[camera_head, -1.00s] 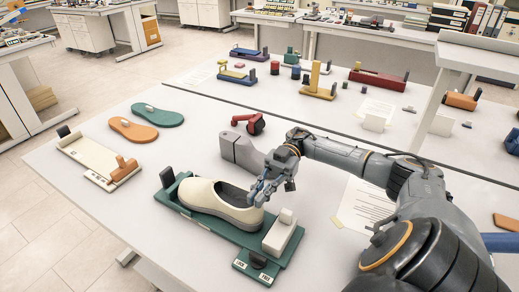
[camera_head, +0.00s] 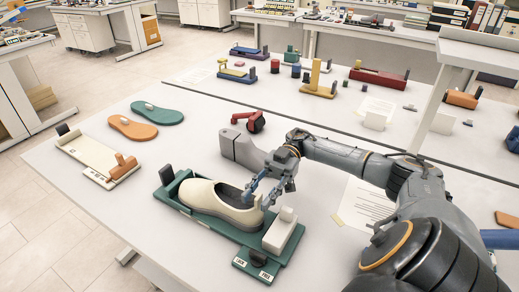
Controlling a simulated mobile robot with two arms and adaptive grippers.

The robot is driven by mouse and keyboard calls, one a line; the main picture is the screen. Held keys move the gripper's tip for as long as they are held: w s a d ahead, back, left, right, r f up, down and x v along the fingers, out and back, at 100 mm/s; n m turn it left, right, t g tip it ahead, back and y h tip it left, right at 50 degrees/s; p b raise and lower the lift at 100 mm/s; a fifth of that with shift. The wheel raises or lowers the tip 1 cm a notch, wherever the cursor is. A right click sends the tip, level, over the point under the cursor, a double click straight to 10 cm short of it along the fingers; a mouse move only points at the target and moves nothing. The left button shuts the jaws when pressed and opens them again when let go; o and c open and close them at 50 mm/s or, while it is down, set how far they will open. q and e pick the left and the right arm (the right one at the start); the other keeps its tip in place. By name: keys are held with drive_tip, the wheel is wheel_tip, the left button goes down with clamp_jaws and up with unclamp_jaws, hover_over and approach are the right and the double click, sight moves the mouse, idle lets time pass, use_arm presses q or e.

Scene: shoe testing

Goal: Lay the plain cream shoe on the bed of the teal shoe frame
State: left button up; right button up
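The plain cream shoe (camera_head: 212,198) lies sole down along the bed of the teal shoe frame (camera_head: 222,232), between a dark upright block at the left end and a white block (camera_head: 284,230) at the right end. Its heel points to the right. My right gripper (camera_head: 259,194) is at the heel end, its fingers spread apart around the heel rim. Whether a finger still touches the shoe is hard to tell. My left gripper is out of view.
A grey block-shaped part (camera_head: 240,150) and a red clamp-like part (camera_head: 249,121) stand behind the frame. Orange (camera_head: 132,127) and green (camera_head: 157,112) insoles and a cream frame (camera_head: 90,155) lie to the left. A paper sheet (camera_head: 368,208) lies right of the frame.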

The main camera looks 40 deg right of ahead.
wheel_tip(320, 180, up, 10)
drive_tip(key=shift+r, duration=0.1)
idle(0.7)
